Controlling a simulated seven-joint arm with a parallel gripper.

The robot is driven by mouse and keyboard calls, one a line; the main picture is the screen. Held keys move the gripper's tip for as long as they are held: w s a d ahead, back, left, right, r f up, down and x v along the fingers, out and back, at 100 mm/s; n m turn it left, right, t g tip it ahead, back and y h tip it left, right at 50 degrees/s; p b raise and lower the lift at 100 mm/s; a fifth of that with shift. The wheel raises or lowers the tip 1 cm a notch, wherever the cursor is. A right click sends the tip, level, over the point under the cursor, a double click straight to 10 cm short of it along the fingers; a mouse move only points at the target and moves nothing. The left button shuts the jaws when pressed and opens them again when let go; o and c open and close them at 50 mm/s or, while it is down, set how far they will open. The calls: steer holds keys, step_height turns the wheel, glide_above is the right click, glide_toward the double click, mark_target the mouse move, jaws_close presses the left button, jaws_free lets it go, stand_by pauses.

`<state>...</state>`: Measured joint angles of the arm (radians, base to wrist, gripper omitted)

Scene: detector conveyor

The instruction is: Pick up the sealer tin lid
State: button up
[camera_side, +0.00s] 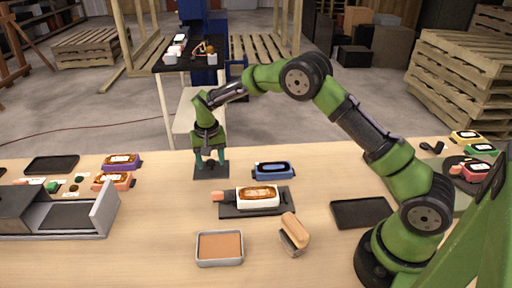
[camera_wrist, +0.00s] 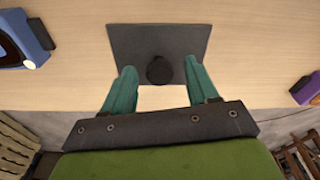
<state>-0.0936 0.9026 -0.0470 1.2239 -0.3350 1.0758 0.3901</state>
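A dark square plate with a round black knob, which looks like the sealer tin lid (camera_side: 199,174), lies flat on the table in the side view. In the wrist view the lid (camera_wrist: 125,37) is near the top middle, with its knob (camera_wrist: 160,70) facing the camera. My gripper (camera_side: 210,163) is down over the lid; in the wrist view my gripper (camera_wrist: 159,69) has its teal fingers apart, one on each side of the knob, with a visible gap on both sides. An open grey tin with brown contents (camera_side: 219,246) stands near the table's front.
A blue device (camera_side: 272,170) sits just right of the lid. A white device (camera_side: 258,197) rests on a black tray, with a wood-handled brush (camera_side: 294,233) in front. A grey conveyor unit (camera_side: 65,213) stands at the left. An empty black tray (camera_side: 361,212) lies at right.

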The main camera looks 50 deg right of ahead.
jaws_close()
steer(key=shift+r, duration=0.1)
